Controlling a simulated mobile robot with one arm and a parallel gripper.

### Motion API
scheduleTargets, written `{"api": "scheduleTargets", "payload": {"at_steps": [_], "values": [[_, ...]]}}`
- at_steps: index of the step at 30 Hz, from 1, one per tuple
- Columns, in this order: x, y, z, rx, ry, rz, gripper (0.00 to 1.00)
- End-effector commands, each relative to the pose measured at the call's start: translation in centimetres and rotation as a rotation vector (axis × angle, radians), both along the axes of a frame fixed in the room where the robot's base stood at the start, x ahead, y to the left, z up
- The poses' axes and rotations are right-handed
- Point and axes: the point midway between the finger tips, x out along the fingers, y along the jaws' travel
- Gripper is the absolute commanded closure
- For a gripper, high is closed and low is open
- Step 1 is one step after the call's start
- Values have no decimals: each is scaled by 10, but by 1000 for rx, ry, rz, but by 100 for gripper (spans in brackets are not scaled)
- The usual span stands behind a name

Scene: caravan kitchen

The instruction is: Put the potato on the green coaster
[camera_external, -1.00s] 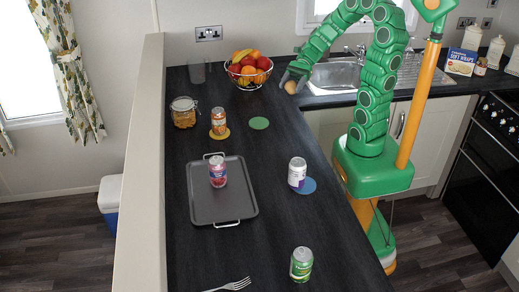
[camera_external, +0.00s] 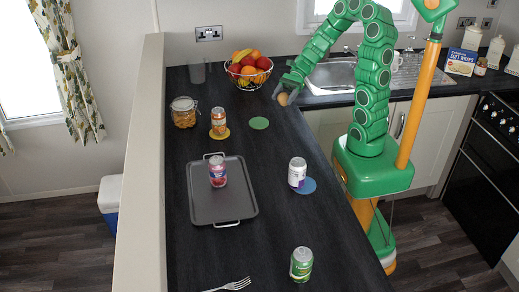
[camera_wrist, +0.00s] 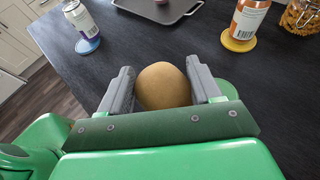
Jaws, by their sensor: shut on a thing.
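The potato (camera_external: 283,99) is brown and round. My gripper (camera_external: 281,92) is shut on it and holds it above the dark counter, near the counter's right edge. In the wrist view the potato (camera_wrist: 163,86) sits between the two grey fingers of my gripper (camera_wrist: 163,88). The green coaster (camera_external: 259,123) lies flat and bare on the counter, to the left of the potato and a little nearer the camera.
A fruit bowl (camera_external: 247,75) stands behind. A tray (camera_external: 212,205) bears a pink can (camera_external: 217,173). A green can (camera_external: 301,265) stands in front.

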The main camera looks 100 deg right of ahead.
Motion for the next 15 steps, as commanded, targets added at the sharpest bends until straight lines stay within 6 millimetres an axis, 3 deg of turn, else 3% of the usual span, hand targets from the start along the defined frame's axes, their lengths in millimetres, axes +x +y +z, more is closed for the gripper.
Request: {"api": "scheduleTargets", "payload": {"at_steps": [15], "values": [[58,-24,-34,0,0,1,70]]}}
